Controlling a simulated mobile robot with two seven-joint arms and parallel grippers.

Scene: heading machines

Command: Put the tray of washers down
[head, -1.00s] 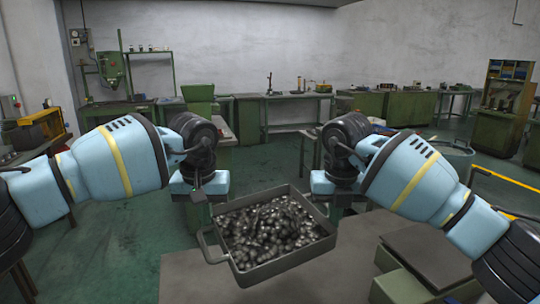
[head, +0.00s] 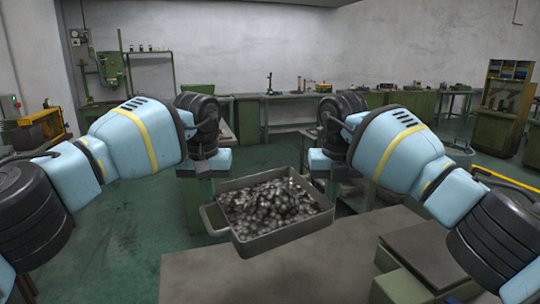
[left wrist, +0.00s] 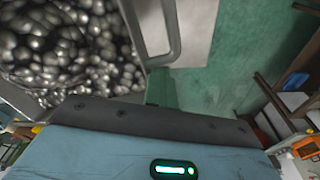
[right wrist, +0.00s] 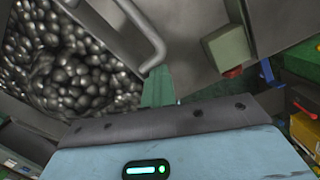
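The grey metal tray (head: 285,241) is full of small dark shiny washers (head: 275,205). It is held between my two arms, beyond the far left edge of the grey table in the picture. The washers also fill the upper left of the left wrist view (left wrist: 65,45) and right wrist view (right wrist: 75,65). My left gripper (head: 204,180) is at the tray's left side and my right gripper (head: 322,178) at its right side. A handle (left wrist: 158,50) shows in the left wrist view and another (right wrist: 150,45) in the right.
The grey table top (head: 300,272) is bare in front of the tray. A dark plate on a green block (head: 430,258) stands at its right. Green benches and machines (head: 290,110) line the far wall, with open green floor (head: 130,235) at left.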

